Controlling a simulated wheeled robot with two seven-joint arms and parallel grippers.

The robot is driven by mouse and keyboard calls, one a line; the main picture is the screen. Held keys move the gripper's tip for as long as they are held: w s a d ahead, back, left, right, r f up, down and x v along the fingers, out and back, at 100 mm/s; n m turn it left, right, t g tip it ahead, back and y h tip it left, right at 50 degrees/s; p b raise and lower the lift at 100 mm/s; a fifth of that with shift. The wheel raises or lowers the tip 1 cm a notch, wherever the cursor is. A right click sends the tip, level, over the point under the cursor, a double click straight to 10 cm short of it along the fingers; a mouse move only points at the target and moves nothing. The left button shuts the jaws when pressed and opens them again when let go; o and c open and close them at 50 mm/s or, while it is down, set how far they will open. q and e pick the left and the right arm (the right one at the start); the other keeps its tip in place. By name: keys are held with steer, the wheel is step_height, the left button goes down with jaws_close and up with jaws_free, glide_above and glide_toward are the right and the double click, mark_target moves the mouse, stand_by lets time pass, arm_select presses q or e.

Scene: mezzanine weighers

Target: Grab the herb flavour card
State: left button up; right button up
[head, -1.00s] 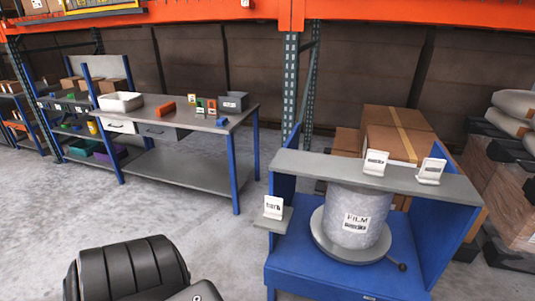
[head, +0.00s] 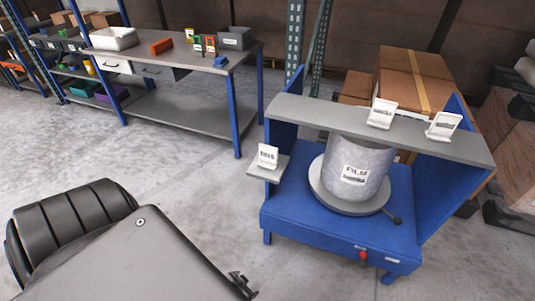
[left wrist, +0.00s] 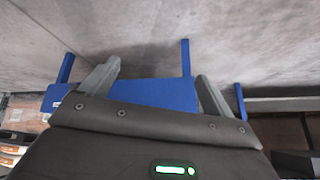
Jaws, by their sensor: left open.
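Three white cards on small holders show in the head view, their print too small to read: one on the low side shelf (head: 268,157), one on the top board (head: 381,112), one at that board's right (head: 443,125). Several small coloured cards stand on the far workbench, including a green one (head: 197,42) and a red one (head: 211,44). I cannot tell which card is herb. My left gripper (head: 243,286) is low in the head view, apart from all of these. In the left wrist view its fingers (left wrist: 158,85) are spread and empty. My right gripper is out of view.
A blue stand (head: 310,222) with a grey top board (head: 340,122) holds a film roll (head: 357,165). Bare floor (head: 170,185) lies between.

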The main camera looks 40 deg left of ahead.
arm_select(q)
steer(key=shift+o, duration=0.3)
steer(key=w+a+r+t, duration=0.2)
steer(key=w+r, duration=0.5)
steer(key=w+a+r+n+t+y, duration=0.1)
steer(key=w+a+r+t, duration=0.1)
steer(key=w+r, duration=0.5)
steer(key=shift+w+a+r+n+t+y, duration=0.35)
steer(key=shift+a+r, duration=0.2)
steer(key=shift+r, duration=0.2)
steer(key=n+t+y, duration=0.2)
steer(key=t+y, duration=0.1)
steer(key=t, duration=0.3)
glide_toward(268, 149)
steer(key=x, duration=0.5)
steer(key=shift+w+a, duration=0.1)
steer(key=shift+w, duration=0.05)
steer(key=shift+w+a+r, duration=0.1)
steer(key=shift+w, duration=0.2)
steer(key=x, duration=0.4)
steer(key=shift+w+a+f, duration=0.15)
steer(key=shift+w+f, duration=0.05)
steer(key=shift+w, duration=0.2)
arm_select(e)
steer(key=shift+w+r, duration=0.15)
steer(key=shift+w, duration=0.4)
arm_select(q)
steer(key=c, duration=1.1)
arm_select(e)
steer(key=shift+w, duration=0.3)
